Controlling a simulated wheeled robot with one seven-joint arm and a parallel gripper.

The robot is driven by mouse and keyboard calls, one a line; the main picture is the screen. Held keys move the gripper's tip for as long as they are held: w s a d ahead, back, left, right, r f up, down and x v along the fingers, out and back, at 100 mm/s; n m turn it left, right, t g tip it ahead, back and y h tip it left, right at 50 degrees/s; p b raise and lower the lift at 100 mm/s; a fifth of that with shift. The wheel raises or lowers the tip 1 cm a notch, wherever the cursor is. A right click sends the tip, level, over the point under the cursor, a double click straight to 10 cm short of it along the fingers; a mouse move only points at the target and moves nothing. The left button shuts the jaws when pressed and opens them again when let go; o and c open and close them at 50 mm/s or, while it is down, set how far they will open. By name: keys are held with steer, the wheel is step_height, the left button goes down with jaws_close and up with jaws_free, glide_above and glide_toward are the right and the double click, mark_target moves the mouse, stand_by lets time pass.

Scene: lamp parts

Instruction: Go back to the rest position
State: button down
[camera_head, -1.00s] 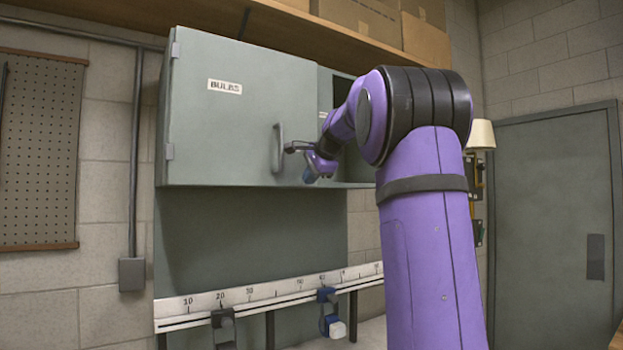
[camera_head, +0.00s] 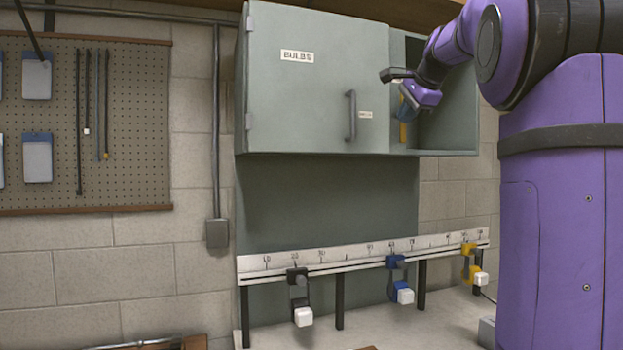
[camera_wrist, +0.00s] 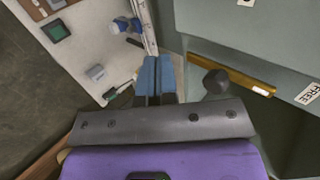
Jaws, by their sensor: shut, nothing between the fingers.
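My gripper shows in the wrist view with its blue fingers (camera_wrist: 153,78) together and nothing between them. In the head view my gripper (camera_head: 408,100) is in front of the open right compartment (camera_head: 445,115) of the wall cabinet. It is to the right of and apart from the dark handle (camera_head: 351,115) on the shut door labelled BULBS (camera_head: 300,100). My purple arm fills the right side of the head view and hides part of the cabinet.
A white scale rail (camera_head: 340,256) runs above the bench (camera_head: 375,328), with a black clamp (camera_head: 298,288), a blue clamp (camera_head: 396,268) and a yellow clamp (camera_head: 469,262). A yellow piece (camera_head: 403,132) shows in the compartment. A pegboard (camera_head: 130,130) hangs at the left.

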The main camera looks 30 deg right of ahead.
steer(key=shift+a, duration=0.1)
steer(key=s+a+f+n+g+y, duration=0.1)
steer(key=s+a+f+n, duration=0.3)
steer(key=a, duration=0.4)
steer(key=s+a+f+n, duration=0.2)
steer(key=a+f+n, duration=0.1)
steer(key=a+f, duration=0.35)
steer(key=s+a+f+n+g+y, duration=0.15)
steer(key=a+f+n, duration=0.25)
steer(key=a, duration=0.5)
steer(key=s+a+f+n, duration=0.4)
steer(key=s+f, duration=0.3)
steer(key=f, duration=0.2)
steer(key=s+a+f+n+g, duration=0.1)
steer(key=s+a+f+n, duration=0.4)
steer(key=s+f, duration=0.2)
steer(key=shift+s+a+f+h, duration=0.25)
steer(key=shift+f+h, duration=0.1)
steer(key=shift+f, duration=0.6)
steer(key=c, duration=1.8)
jaws_free()
steer(key=shift+g, duration=0.25)
